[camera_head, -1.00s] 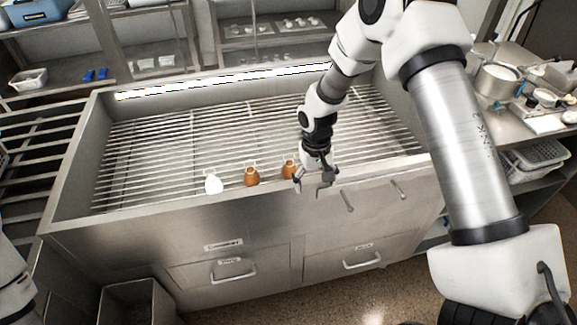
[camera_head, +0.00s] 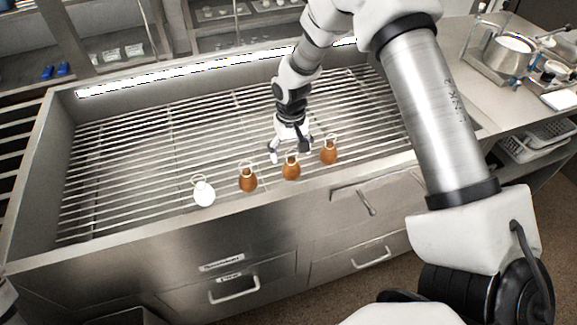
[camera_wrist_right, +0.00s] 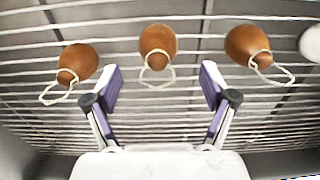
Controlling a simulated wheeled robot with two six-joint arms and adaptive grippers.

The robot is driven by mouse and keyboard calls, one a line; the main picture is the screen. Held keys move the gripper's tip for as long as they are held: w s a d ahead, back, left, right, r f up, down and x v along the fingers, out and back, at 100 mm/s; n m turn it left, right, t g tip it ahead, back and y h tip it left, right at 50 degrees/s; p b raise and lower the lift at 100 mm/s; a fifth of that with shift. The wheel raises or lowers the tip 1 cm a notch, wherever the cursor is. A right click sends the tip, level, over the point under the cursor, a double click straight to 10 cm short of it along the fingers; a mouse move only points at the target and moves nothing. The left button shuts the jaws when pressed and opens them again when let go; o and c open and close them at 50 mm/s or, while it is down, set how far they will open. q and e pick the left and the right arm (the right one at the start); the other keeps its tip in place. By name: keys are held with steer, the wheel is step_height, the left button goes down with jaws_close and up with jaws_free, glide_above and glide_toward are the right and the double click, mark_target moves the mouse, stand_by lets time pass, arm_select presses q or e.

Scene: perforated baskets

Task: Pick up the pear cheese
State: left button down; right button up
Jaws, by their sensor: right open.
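Several pear-shaped cheeses with string loops stand in a row along the front of the slatted rack. In the head view one is white (camera_head: 204,194), at the left. Three are brown: a left one (camera_head: 248,181), a middle one (camera_head: 291,169) and a right one (camera_head: 329,153). My right gripper (camera_head: 290,149) is open and empty, just behind the middle brown cheese. In the right wrist view the middle brown cheese (camera_wrist_right: 158,42) lies ahead of and between the open fingers (camera_wrist_right: 160,86), apart from them. The white cheese (camera_wrist_right: 311,43) is cut by the edge. My left gripper is out of view.
The rack (camera_head: 130,165) sits in a steel counter with raised walls; its back and left are clear. Drawers with handles (camera_head: 234,290) are below the front edge. A pot (camera_head: 507,52) and trays stand on the right counter.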

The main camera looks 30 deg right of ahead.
mark_target(291, 159)
steer(key=f, duration=0.4)
steer(key=shift+w+d+f+p, duration=0.1)
steer(key=shift+d+f+p, duration=0.1)
steer(key=shift+f+p, duration=0.1)
steer(key=shift+w+f, duration=0.15)
steer(key=shift+f, duration=0.05)
steer(key=shift+s+r, duration=0.15)
steer(key=shift+s, duration=0.05)
steer(key=shift+c, duration=1.1)
steer(key=c, duration=1.2)
steer(key=shift+r, duration=0.1)
